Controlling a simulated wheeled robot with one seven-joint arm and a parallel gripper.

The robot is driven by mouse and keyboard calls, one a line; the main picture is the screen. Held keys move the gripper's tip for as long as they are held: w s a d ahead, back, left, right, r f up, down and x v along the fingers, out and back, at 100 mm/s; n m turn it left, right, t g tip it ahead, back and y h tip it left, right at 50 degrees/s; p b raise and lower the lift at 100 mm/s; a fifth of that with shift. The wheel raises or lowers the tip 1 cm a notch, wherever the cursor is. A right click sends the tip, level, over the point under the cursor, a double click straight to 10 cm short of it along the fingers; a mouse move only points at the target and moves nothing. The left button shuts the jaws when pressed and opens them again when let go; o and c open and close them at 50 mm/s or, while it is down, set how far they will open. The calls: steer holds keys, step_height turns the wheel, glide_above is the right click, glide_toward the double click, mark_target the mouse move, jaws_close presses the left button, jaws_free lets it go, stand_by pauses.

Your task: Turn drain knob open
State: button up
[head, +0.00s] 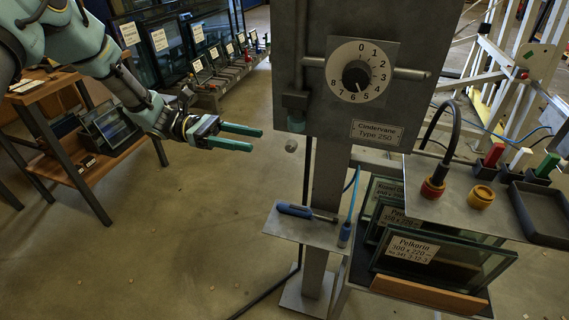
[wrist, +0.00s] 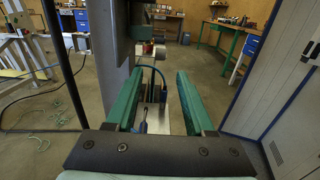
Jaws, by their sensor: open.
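In the wrist view my gripper (wrist: 158,74) is also open. A small fitting with a pale and reddish end (wrist: 143,48) shows beyond the fingertips, left of centre. I cannot tell the knob's turn position.
A numbered dial (head: 356,76) sits on the housing front. Below are a tool shelf (head: 300,229) with a screwdriver, a rack of glass panes (head: 440,255), and a side shelf (head: 460,209) with a black cable.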

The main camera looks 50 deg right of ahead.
mark_target(286, 147)
steer(key=shift+p+x, duration=1.2)
steer(key=shift+x, duration=3.95)
jaws_close()
